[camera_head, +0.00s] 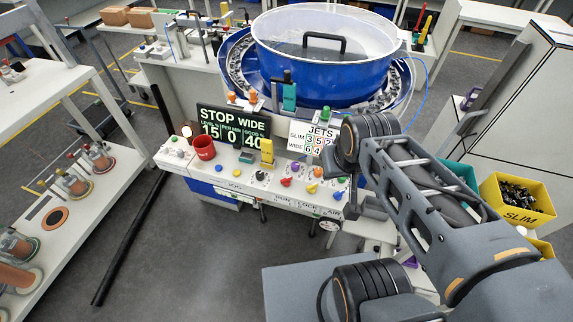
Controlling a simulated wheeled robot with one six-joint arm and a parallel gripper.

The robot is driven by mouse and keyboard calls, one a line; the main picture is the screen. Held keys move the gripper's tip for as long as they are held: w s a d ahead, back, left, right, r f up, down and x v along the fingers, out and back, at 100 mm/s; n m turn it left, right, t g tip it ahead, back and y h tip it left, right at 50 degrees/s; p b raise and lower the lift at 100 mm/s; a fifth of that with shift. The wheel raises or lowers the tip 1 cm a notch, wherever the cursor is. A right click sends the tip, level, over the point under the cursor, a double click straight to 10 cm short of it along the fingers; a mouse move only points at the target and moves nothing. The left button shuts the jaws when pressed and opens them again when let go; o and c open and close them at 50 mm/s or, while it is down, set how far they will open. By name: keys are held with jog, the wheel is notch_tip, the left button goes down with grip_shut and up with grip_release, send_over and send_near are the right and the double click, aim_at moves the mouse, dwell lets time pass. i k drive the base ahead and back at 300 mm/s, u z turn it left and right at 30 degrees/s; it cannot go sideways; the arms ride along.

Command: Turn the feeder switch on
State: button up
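A control panel (227,181) with several coloured knobs and levers stands in front of a blue bowl feeder (325,82). I cannot tell which control is the feeder switch; its labels are too small to read. A yellow lever (266,150) stands upright at the middle of the panel. A dark display (233,136) behind the panel reads "STOP WIDE". My arm comes from the lower right to the panel's right end. I cannot make out my gripper; the arm covers that area.
A red cup (203,147) stands at the panel's left. A yellow bin (516,203) marked "SLIM", holding dark parts, is at the right. A white bench (97,165) with spools is at the left. Grey floor lies open between bench and panel, crossed by a black bar (131,238).

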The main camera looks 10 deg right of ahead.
aim_at(285, 181)
jog(key=k, duration=1.3)
jog(key=u, duration=0.8)
jog(key=i, duration=1.3)
jog(key=z, duration=0.65)
